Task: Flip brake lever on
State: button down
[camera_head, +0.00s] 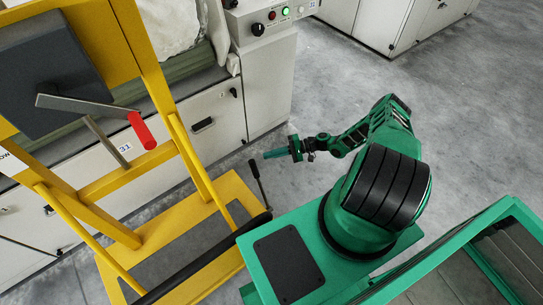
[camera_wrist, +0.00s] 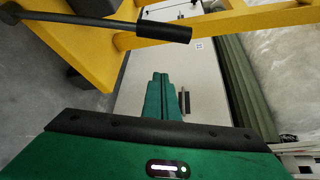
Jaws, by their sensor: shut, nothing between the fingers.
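The brake lever (camera_head: 254,170) is a thin dark rod with a black grip, standing up from the base of the yellow frame in the head view. In the wrist view its black grip (camera_wrist: 163,32) crosses the upper part of the picture, with the rod running left. My gripper (camera_head: 265,155) has green fingers, shut and empty, close to the grip's upper end in the head view. In the wrist view my fingertips (camera_wrist: 160,75) show below the grip, with a visible gap. I cannot tell whether they touch anything or which setting the lever is in.
The yellow frame (camera_head: 180,228) carries a dark box (camera_head: 45,70) and a crank with a red handle (camera_head: 142,130). A pale machine cabinet (camera_head: 268,85) with a green-lit control panel (camera_head: 287,12) stands behind. Grey floor (camera_head: 340,75) is open beyond my arm.

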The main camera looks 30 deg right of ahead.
jog(key=s+a, duration=0.1)
jog(key=a, duration=0.5)
jog(key=shift+s+a, duration=0.35)
jog(key=shift+a, duration=0.05)
jog(key=shift+r, duration=0.1)
